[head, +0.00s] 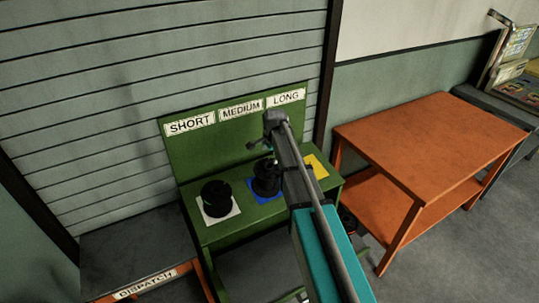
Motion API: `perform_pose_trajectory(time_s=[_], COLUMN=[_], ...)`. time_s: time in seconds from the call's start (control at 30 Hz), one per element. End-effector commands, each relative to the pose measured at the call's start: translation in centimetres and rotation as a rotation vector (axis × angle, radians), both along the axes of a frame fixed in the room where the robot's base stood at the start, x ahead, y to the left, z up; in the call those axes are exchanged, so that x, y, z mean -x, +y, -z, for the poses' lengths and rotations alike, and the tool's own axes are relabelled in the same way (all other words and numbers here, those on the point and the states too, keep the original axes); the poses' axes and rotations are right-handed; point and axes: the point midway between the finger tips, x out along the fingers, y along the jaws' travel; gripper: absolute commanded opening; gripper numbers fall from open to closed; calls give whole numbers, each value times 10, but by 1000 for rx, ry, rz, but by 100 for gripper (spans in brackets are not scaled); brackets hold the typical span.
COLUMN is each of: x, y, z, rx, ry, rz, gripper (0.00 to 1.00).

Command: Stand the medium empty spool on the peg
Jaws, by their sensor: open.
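A green stand (245,229) has a back board with the labels SHORT, MEDIUM and LONG. A black spool-like thing (216,199) stands upright on a white square at the left, under SHORT. Another black spool-like thing (266,182) stands on a blue square in the middle, under MEDIUM. A yellow square (318,167) shows at the right, partly hidden by my arm. My gripper (261,152) is open, small in view, just above or in front of the middle black thing; I cannot tell whether they touch. No bare peg can be made out.
An orange table (430,145) with a lower shelf stands right of the green stand. A shuttered wall (150,60) rises behind the stand. An orange bar marked DISPATCH (147,284) is at the lower left. Grey floor is clear at the lower right.

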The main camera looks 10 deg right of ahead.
Motion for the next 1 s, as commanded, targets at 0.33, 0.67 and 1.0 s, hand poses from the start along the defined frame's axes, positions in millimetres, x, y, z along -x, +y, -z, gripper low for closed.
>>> perform_pose_trajectory(time_s=[0.33,0.67,1.0], x=[5,9,10], y=[-2,-4,-4], z=[-31,-55,-61], rx=[0,0,0], ry=[0,0,0], rz=[0,0,0], gripper=[100,100,100])
